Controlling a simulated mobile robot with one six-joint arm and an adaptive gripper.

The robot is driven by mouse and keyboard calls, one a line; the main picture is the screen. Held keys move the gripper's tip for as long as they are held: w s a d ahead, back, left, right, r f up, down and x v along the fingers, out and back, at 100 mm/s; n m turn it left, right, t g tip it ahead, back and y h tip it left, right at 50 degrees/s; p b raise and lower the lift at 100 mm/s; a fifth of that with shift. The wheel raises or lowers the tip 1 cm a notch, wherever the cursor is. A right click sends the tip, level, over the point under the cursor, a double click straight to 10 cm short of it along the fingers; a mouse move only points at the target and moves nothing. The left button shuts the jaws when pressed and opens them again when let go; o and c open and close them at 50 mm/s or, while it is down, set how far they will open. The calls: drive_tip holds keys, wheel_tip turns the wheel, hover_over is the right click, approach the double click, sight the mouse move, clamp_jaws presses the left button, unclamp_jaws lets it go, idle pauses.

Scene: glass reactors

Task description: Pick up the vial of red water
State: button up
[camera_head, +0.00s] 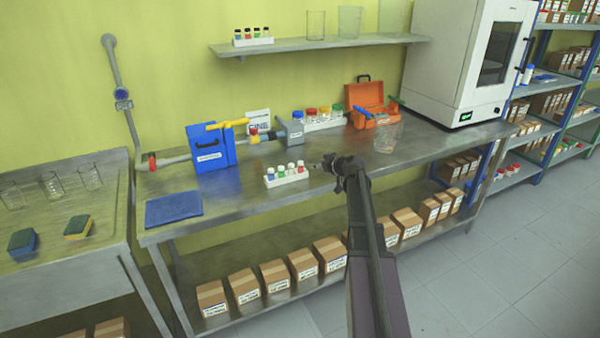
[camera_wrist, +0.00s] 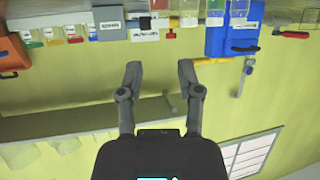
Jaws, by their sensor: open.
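A white rack (camera_head: 287,181) with several small vials stands near the front of the metal bench. The vial of red water (camera_head: 300,168) appears to be at its right end. The wrist view is upside down; there vials hang along the top edge, and the red one (camera_wrist: 160,5) is leftmost, partly cut off. My gripper (camera_head: 322,167) is just right of the rack, over the bench. In the wrist view my gripper (camera_wrist: 160,69) has its two fingers spread, with nothing between them.
A blue box device (camera_head: 210,150) stands left behind the rack. A glass beaker (camera_head: 385,137) and an orange toolbox (camera_head: 367,104) stand to the right, near a white oven (camera_head: 460,60). A blue mat (camera_head: 174,208) lies left. A wall shelf (camera_head: 315,44) holds another vial rack.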

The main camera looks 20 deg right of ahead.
sight(301, 162)
drive_tip(key=shift+b+x, duration=0.6)
drive_tip(key=shift+x, duration=1.5)
drive_tip(key=shift+b+x, duration=0.95)
drive_tip(key=shift+x, duration=1.65)
clamp_jaws()
